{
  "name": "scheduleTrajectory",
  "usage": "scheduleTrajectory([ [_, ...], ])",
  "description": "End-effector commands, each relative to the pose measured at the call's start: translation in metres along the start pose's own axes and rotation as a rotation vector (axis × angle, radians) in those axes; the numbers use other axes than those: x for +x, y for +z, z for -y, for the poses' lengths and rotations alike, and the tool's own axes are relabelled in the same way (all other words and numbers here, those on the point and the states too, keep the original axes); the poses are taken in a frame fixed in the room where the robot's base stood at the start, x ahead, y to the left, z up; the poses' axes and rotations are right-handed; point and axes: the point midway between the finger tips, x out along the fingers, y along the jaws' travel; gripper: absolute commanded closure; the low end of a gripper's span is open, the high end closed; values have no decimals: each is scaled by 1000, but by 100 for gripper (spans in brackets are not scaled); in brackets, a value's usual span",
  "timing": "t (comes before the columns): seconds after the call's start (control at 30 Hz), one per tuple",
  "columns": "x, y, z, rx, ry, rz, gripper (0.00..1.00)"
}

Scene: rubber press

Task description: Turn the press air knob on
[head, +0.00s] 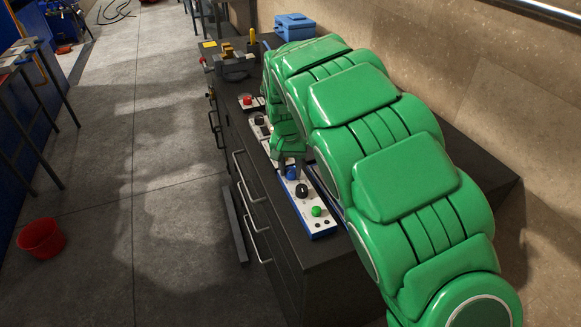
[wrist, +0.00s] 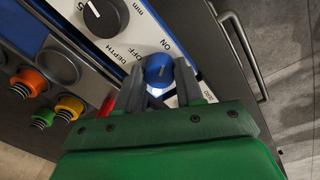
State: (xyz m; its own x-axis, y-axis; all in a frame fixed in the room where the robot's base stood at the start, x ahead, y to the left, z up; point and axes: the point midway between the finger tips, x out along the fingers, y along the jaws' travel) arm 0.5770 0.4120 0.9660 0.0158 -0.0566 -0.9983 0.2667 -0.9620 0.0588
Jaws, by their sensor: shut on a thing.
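The blue air knob (wrist: 159,70) sits on the white control panel (wrist: 120,45), by the printed words OFF and ON in the wrist view. A light line on the knob's top runs roughly up and down in that view. My gripper (wrist: 158,80) is shut on the blue knob, with one dark finger on each side. In the head view the knob (head: 291,172) shows beside my gripper (head: 290,163), on the panel along the front of the dark cabinet. A black DEPTH dial (wrist: 104,14) is on the same panel.
A green button (head: 317,211), a black knob (head: 302,190) and a red button (head: 247,100) are on the panels. Orange (wrist: 28,82) and yellow (wrist: 70,107) fittings lie beside the panel. A vise (head: 235,66) and blue toolbox (head: 295,27) stand farther back. A red bucket (head: 41,238) is on the open floor.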

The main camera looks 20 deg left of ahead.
Motion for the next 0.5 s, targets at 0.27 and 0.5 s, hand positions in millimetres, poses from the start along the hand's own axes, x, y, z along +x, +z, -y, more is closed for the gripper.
scheduleTrajectory([
  [0.27, -1, -1, -1, 45, 0, 1, 94],
  [0.5, -1, -1, 0, 48, 0, 2, 94],
])
